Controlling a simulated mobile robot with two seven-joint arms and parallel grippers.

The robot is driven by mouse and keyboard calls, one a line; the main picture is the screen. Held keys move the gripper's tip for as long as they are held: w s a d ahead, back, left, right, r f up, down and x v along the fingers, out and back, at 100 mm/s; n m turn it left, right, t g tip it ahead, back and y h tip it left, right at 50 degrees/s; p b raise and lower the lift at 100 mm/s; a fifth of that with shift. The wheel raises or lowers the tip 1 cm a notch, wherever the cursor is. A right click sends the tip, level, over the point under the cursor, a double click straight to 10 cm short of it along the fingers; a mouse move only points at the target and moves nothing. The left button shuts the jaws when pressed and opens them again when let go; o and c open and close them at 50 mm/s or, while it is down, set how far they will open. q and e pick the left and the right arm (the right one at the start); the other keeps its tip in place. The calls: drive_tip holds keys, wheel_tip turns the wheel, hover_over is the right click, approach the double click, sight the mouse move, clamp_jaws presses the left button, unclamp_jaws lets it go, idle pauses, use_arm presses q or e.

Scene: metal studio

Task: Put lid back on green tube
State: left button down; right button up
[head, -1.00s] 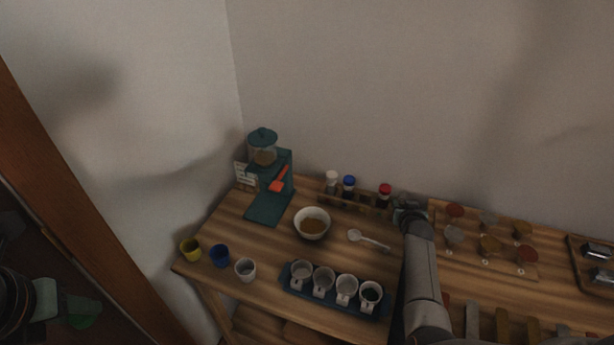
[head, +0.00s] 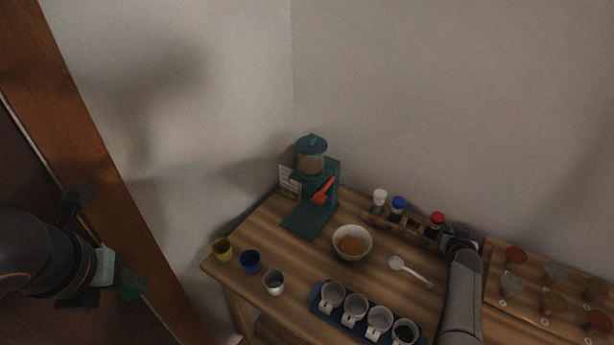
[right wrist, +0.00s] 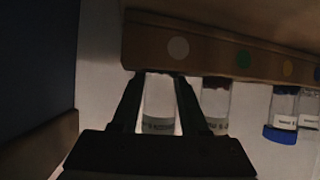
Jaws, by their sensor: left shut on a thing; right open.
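My left gripper (head: 116,276) is at the left edge of the head view, in front of the door frame and away from the table. It is shut on a dark green piece (head: 131,286), perhaps the lid; its shape is unclear. My right gripper (head: 462,243) is at the right end of the tube rack (head: 404,226). In the right wrist view, my right gripper (right wrist: 160,78) is open, its fingers on either side of a clear labelled tube (right wrist: 159,108). Another clear tube (right wrist: 215,103) stands beside it. I cannot tell which is the green tube.
The rack also holds tubes with white (head: 380,196), blue (head: 398,203) and red (head: 437,218) caps.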

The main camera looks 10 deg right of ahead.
use_arm(q)
drive_tip(key=shift+s+a, duration=0.1)
drive_tip(key=shift+s, duration=0.1)
use_arm(e)
drive_tip(key=shift+s+a+r, duration=0.1)
drive_tip(key=shift+s+r, duration=0.05)
drive_tip(key=shift+r, duration=0.05)
drive_tip(key=shift+c, duration=0.2)
clamp_jaws()
use_arm(q)
drive_tip(key=shift+r, duration=0.15)
